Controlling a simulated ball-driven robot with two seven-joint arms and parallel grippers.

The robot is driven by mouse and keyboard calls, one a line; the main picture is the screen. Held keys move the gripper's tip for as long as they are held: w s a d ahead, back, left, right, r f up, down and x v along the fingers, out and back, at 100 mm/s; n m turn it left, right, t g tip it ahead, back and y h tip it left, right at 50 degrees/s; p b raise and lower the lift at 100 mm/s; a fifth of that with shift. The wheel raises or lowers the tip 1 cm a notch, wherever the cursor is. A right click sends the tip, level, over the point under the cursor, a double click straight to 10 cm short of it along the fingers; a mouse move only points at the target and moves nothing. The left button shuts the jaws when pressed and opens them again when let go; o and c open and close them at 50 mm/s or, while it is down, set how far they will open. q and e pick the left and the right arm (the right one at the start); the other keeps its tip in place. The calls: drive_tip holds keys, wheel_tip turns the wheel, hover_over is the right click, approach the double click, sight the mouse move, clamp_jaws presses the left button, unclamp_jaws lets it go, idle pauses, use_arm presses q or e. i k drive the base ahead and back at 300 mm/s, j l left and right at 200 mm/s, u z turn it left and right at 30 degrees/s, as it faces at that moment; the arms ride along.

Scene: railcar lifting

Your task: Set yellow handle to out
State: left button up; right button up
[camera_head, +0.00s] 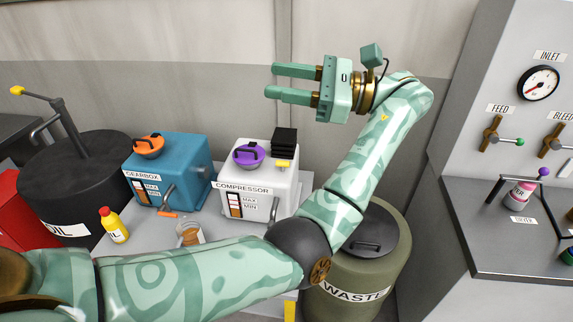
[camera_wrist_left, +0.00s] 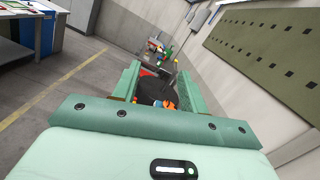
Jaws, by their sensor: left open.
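A small yellow handle (camera_head: 283,163) is on the white compressor (camera_head: 283,188), just below a black ribbed block. A yellow knob (camera_head: 17,90) also tips the dark lever of the black oil drum (camera_head: 95,165); I cannot tell which one the task means. My left gripper (camera_head: 270,81) is open and empty, raised above and behind the compressor, its fingers pointing left. In the left wrist view, the black drum and an orange part (camera_wrist_left: 165,104) show between the fingers, well beyond them. My right gripper is not in view.
A blue gearbox (camera_head: 172,175) with an orange cap stands left of the compressor. A yellow bottle (camera_head: 113,226) and a glass jar (camera_head: 189,232) stand in front. A waste bin (camera_head: 360,267) is below my forearm. A panel with a gauge (camera_head: 538,83) is at right.

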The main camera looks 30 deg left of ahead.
sight(284, 164)
drive_tip(key=i, duration=1)
